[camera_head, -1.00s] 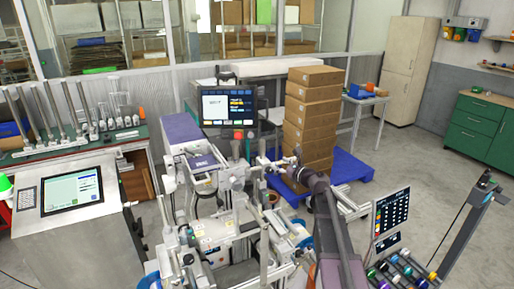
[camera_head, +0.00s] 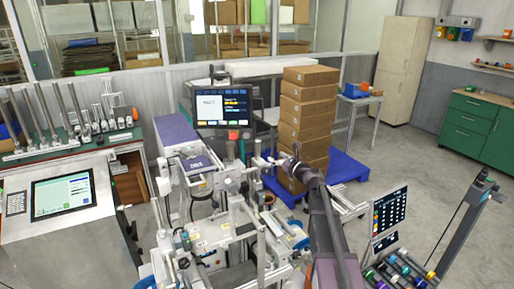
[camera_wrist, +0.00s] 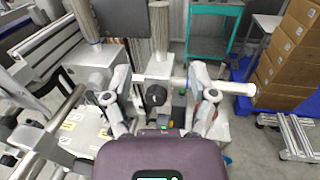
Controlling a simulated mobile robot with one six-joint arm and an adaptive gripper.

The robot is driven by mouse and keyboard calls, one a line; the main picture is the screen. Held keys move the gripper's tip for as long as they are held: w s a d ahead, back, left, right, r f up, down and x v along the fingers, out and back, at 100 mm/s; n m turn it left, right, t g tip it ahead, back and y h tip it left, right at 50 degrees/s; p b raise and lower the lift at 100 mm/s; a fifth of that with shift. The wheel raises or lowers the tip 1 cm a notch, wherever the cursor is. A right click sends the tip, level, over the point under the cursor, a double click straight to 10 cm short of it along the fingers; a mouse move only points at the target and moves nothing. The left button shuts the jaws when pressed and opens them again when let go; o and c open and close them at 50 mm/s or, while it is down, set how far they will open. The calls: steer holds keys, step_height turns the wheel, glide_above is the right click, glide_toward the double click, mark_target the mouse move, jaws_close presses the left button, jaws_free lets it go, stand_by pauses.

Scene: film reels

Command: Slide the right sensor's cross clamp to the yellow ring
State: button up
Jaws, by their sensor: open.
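In the wrist view my gripper (camera_wrist: 160,98) is open, one finger on each side of a grey clamp block with a black knob (camera_wrist: 156,95). This block looks like the cross clamp, but I cannot tell for sure. A pale horizontal rod (camera_wrist: 240,88) runs behind the right finger and ends to its right. I cannot tell whether the fingers touch anything. In the head view my gripper (camera_head: 290,161) is at the right side of the machine, small and unclear. I cannot make out the yellow ring or the sensor.
The grey machine frame (camera_head: 200,183) carries several posts and rods. A monitor (camera_head: 222,107) stands behind it. Stacked brown boxes (camera_head: 308,110) stand on a blue pallet (camera_head: 345,168) behind my arm. A screen (camera_head: 390,214) and a rack of coloured rolls (camera_head: 398,272) are at right.

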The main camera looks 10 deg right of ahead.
mark_target(260, 147)
steer(key=x, duration=1.2)
steer(key=shift+w+a+f, duration=0.1)
steer(key=shift+c, duration=0.2)
jaws_close()
